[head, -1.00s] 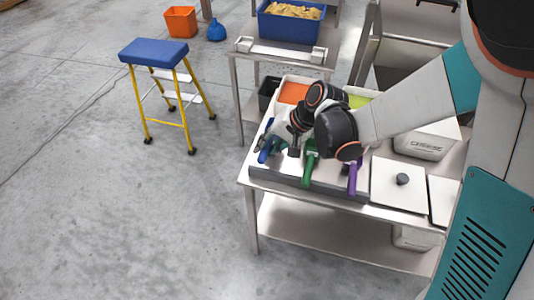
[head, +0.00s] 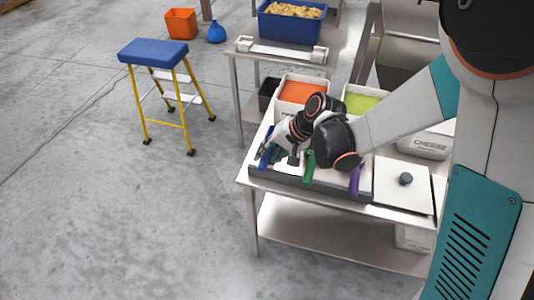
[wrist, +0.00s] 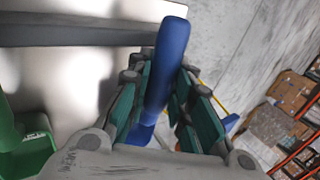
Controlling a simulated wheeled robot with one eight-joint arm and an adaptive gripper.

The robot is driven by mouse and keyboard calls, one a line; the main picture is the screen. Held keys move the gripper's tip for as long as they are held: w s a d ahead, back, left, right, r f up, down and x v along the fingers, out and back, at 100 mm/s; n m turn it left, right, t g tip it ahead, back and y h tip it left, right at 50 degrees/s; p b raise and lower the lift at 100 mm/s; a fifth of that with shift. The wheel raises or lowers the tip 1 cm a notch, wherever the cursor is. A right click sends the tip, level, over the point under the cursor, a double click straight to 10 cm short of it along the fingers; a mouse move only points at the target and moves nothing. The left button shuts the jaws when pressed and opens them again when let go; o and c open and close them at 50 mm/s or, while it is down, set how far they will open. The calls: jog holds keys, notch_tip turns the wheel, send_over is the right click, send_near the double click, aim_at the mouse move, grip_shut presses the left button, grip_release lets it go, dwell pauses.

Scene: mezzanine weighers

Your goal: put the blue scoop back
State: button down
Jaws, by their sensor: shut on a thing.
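The blue scoop (head: 266,158) is at the left end of the table, in my gripper (head: 276,152). In the wrist view its blue handle (wrist: 170,60) stands between the green-padded fingers of my gripper (wrist: 160,100), which are shut on it. A lower blue part shows between the fingers; the rest of the scoop is hidden. A long grey holder (head: 335,191) runs along the table's front edge. The green scoop (head: 308,170) and the purple scoop (head: 354,181) are at it, to the right. I cannot tell whether the blue scoop touches the holder.
An orange-filled bin (head: 300,92) and a green-filled bin (head: 360,101) stand behind my gripper. A white lidded container (head: 403,194) is at the right. A blue-topped step stool (head: 152,52) stands on the floor at the left, with open floor in front.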

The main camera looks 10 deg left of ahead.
jog(key=c, duration=1.4)
grip_release()
jog(key=shift+c, duration=0.2)
jog(key=shift+r+p, duration=0.4)
jog(key=shift+r, duration=0.05)
jog(key=p+v, duration=0.4)
jog(key=v, duration=0.8)
jog(key=shift+r, duration=0.25)
jog(key=s+d+r+t+h, duration=0.2)
jog(key=s+d+r, duration=0.2)
jog(key=d, duration=0.4)
jog(key=s+d+r+t+h, duration=0.2)
jog(key=s+d+r, duration=0.2)
jog(key=d, duration=0.4)
jog(key=s+d+r+t+h, duration=0.2)
jog(key=s+d+r, duration=0.3)
jog(key=d, duration=0.3)
jog(key=shift+s+d+n+t+h, duration=0.3)
jog(key=shift+s+n+t+h, duration=0.1)
